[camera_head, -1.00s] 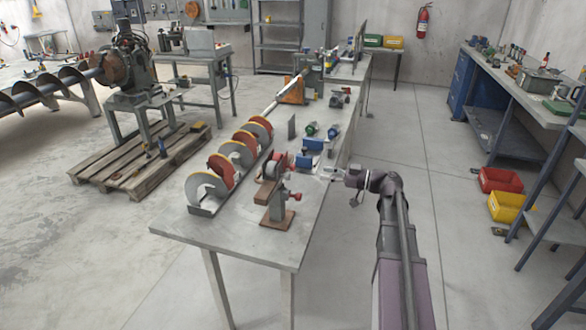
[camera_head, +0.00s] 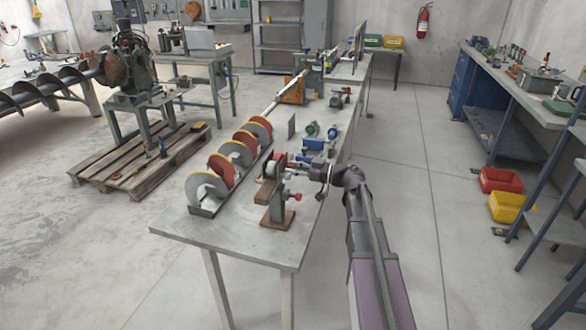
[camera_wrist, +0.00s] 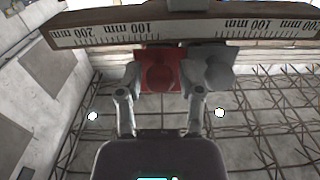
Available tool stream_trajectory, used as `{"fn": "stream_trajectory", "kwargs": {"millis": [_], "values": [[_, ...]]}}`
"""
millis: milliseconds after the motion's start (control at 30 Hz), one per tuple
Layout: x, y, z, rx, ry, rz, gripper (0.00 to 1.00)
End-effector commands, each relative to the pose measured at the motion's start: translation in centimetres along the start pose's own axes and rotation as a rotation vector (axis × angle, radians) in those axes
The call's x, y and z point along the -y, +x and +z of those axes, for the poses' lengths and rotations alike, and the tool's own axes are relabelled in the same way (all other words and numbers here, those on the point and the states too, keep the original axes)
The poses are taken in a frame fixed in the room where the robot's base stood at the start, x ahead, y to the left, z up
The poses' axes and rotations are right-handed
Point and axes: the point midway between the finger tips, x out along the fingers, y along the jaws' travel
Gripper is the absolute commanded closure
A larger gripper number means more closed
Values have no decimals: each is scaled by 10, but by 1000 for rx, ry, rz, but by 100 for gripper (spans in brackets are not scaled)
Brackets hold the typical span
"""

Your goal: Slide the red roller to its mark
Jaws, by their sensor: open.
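The red roller (camera_wrist: 159,72) shows in the wrist view beside a beam with a millimetre scale (camera_wrist: 180,30), whose numbers read upside down. My gripper (camera_wrist: 159,75) is open, one finger on each side of the roller; I cannot tell whether they touch it. A grey block (camera_wrist: 208,68) sits just right of the roller, partly behind the right finger. The roller's mark is not clear to me. In the head view my gripper (camera_head: 300,171) is beside a small stand (camera_head: 277,205) with a red wheel-like part (camera_head: 281,163) and a red knob (camera_head: 295,197).
The stand is on a long grey table (camera_head: 235,238). Red and grey auger flights (camera_head: 222,170) lie to its left. Blue blocks (camera_head: 313,145) and small parts lie behind my gripper.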

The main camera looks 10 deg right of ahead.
Motion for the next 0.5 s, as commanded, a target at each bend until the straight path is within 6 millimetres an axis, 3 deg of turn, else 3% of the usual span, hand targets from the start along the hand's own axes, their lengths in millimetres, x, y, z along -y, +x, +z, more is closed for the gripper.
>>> {"fn": "stream_trajectory", "kwargs": {"millis": [333,500], "values": [[0,2,0,0,0,0,55],[0,2,0,0,0,0,100]]}}
